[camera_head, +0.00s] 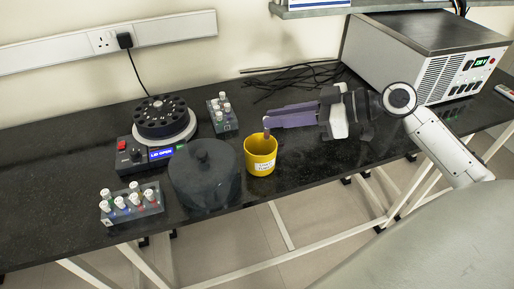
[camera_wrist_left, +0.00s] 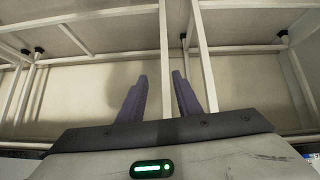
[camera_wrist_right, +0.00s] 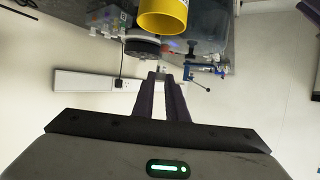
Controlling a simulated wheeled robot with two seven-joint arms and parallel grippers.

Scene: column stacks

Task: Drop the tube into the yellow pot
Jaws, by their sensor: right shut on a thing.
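The yellow pot (camera_head: 260,158) stands upright on the black bench, with a white label on its front. It also shows in the right wrist view (camera_wrist_right: 163,18). My right gripper (camera_head: 268,122) reaches in from the right, its purple fingers shut on the tube (camera_head: 267,133). The tube is small and hangs at the fingertips above the pot's rim; the fingers hide most of it. My right fingertips (camera_wrist_right: 160,76) also show in the right wrist view. My left gripper (camera_wrist_left: 160,76) is open and empty over the floor and white bench frame, outside the head view.
A dark round lid (camera_head: 204,175) sits just left of the pot. A centrifuge (camera_head: 160,127) and tube racks (camera_head: 132,204) (camera_head: 222,113) stand farther left and behind. Black cables (camera_head: 290,80) lie at the back; a grey instrument (camera_head: 425,55) stands at the back right.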

